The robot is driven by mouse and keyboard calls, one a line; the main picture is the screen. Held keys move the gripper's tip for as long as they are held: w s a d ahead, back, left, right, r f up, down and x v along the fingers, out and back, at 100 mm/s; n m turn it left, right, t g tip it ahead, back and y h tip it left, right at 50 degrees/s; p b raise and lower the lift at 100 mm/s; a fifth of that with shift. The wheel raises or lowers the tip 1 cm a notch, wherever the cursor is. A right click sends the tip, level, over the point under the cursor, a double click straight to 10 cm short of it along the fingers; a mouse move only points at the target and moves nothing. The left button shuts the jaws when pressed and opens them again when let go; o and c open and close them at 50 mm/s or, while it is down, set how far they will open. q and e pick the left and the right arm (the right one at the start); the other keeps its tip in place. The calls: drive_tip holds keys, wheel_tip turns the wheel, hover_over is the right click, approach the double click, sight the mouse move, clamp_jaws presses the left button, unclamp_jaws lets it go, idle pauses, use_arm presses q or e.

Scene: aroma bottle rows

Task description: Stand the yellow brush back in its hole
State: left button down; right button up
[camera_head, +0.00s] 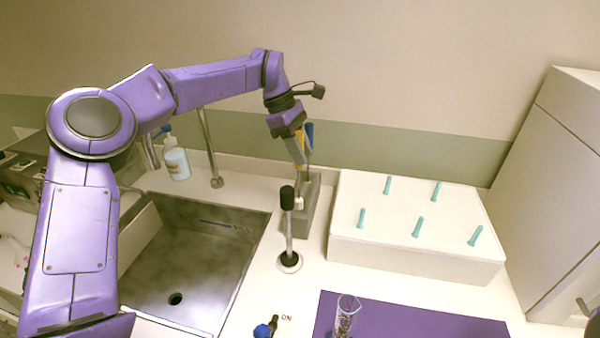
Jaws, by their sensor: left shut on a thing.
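My left gripper (299,160) is above the grey brush holder (302,215) behind the sink's right side. It is shut on the yellow brush (299,148), of which only a short yellow part shows. A blue brush (309,132) shows just behind and to the right of the gripper. The brush's lower end and the holes in the holder are mostly hidden by the gripper and a black-topped tap post, so I cannot tell whether the brush is in a hole. My right gripper is not seen.
The black-topped post (288,225) stands in front of the holder. A steel sink (190,265) lies to the left, with a bottle (176,160) behind it. A white box with several teal pegs (400,255) is at right. A glass (346,315) stands on a purple mat (420,322).

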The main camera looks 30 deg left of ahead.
sight(301, 167)
use_arm(q)
drive_tip(key=shift+f, duration=1.8)
drive_tip(key=c, duration=0.8)
unclamp_jaws()
drive_tip(key=shift+c, duration=0.2)
drive_tip(key=v, duration=1.2)
drive_tip(key=shift+p, duration=0.3)
drive_tip(key=shift+s, duration=0.1)
